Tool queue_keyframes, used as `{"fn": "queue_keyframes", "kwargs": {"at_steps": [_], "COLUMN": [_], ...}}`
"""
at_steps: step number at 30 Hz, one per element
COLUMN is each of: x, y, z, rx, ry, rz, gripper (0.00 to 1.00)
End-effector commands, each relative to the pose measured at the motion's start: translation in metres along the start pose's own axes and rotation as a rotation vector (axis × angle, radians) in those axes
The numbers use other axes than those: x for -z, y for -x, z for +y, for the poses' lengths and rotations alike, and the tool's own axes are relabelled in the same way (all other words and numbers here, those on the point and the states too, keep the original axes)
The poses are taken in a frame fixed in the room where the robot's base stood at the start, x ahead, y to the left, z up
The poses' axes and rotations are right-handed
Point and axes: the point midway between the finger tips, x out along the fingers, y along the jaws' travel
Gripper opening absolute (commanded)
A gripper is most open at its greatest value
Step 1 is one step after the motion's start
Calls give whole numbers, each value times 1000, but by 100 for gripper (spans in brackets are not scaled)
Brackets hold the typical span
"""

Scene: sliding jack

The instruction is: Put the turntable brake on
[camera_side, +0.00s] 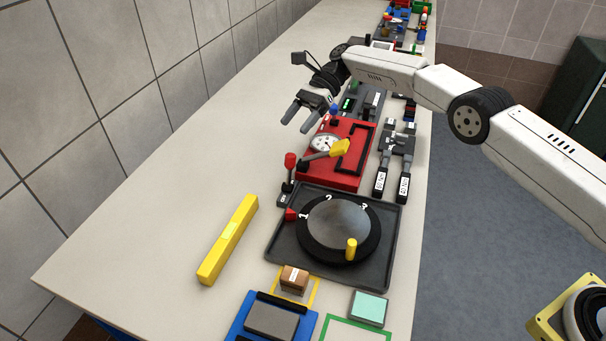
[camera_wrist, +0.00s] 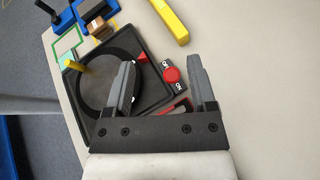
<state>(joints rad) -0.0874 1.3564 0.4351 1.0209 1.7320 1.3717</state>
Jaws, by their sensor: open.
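The turntable has a round grey plate (camera_side: 338,224) with white numbers on its dark rim and a yellow peg (camera_side: 351,249). It sits on a dark square base, with a red pointer at the rim. A red-knobbed lever (camera_side: 290,160), apparently the brake, stands at the base's far left corner. In the wrist view its red knob (camera_wrist: 171,74) shows between my fingers, with white-lettered labels beside it. My gripper (camera_side: 298,122) is open and empty, raised above the bench beyond the lever and apart from it. One finger hides part of the turntable in the wrist view.
A red box (camera_side: 355,170) with a gauge and yellow-handled lever stands just behind the turntable. Dark sliding devices (camera_side: 398,150) lie right of it. A yellow bar (camera_side: 228,240) lies left on clear bench. A brown box (camera_side: 294,279) and green block (camera_side: 368,308) are in front.

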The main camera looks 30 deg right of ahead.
Motion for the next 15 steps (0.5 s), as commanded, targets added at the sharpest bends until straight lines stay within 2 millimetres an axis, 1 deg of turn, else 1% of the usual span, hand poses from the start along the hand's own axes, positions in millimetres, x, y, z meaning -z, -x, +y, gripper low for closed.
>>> {"fn": "queue_keyframes", "kwargs": {"at_steps": [4,5,6,8,9,11,15], "x": [0,0,0,0,-1,-2,-6], "y": [0,0,0,-1,-3,-6,-21], "z": [0,0,0,-1,-2,-4,-14], "rx": [0,0,1,4,8,17,63], "ry": [0,0,0,0,-1,-2,-7], "rz": [0,0,0,0,1,1,7], "gripper": [72,63,50,31,18,0,0]}}
